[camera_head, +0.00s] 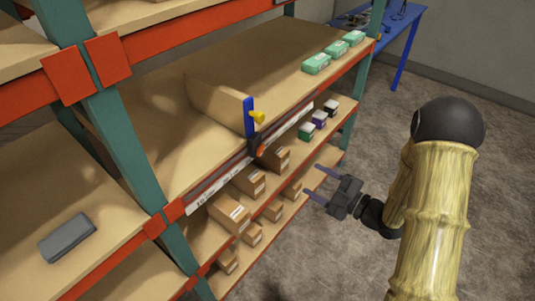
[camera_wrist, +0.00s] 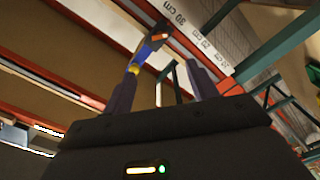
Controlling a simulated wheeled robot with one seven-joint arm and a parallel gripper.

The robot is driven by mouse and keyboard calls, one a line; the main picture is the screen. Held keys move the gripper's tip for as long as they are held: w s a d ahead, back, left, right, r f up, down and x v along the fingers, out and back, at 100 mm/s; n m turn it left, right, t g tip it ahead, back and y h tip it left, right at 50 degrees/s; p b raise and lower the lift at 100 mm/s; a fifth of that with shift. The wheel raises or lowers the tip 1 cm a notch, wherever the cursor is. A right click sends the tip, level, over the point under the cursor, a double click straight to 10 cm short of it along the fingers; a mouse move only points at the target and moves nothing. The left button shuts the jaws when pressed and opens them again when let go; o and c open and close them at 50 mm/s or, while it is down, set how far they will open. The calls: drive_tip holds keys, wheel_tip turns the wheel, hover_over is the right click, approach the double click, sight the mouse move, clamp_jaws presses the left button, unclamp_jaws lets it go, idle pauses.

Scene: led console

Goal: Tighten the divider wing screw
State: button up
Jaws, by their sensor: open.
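The divider (camera_head: 215,103) is a tan upright panel on the middle shelf with a blue front edge (camera_head: 248,117). A yellow wing screw (camera_head: 258,117) sticks out from that blue edge. In the wrist view the blue part (camera_wrist: 146,50) and the yellow screw (camera_wrist: 133,69) show close to the left fingertip in the picture; contact cannot be told. My gripper (camera_head: 313,181) is open and empty, in front of the shelf, below and right of the screw. Its two fingers also show in the wrist view (camera_wrist: 161,68), apart with nothing between them.
A white scale strip (camera_head: 207,191) runs along the shelf's orange front edge. Brown boxes (camera_head: 230,213) fill the lower shelf. Green boxes (camera_head: 316,64) stand at the shelf's far end, and a grey item (camera_head: 67,238) lies at left. A teal post (camera_head: 143,157) rises left. The aisle floor is clear.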

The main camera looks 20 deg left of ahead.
sight(262, 151)
drive_tip(key=shift+a, duration=0.1)
drive_tip(key=p+x, duration=0.4)
drive_tip(key=x, duration=1.3)
drive_tip(key=shift+w+a, duration=0.1)
drive_tip(key=shift+a, duration=0.05)
drive_tip(key=c, duration=1)
